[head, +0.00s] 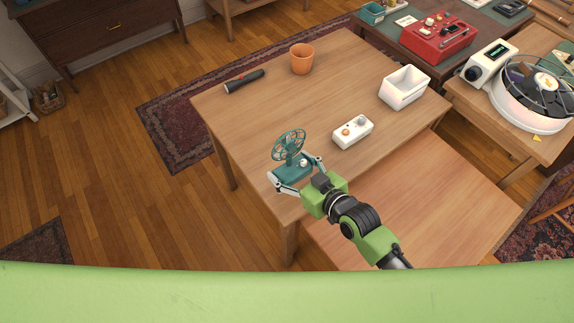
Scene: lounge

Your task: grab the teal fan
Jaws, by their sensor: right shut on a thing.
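The teal fan (288,146) has a round caged head and a box-like base with a pale knob. It stands upright at the front left corner of the wooden table (310,105). My right gripper (295,179) is at the fan's base, one finger on each side, shut on it. Part of the base is hidden behind the gripper. I cannot tell whether the base is touching the tabletop. My left gripper is not in view.
A white box with knobs (353,132) stands right of the fan. A lower wooden surface (420,200) lies in front. The table's middle is clear.

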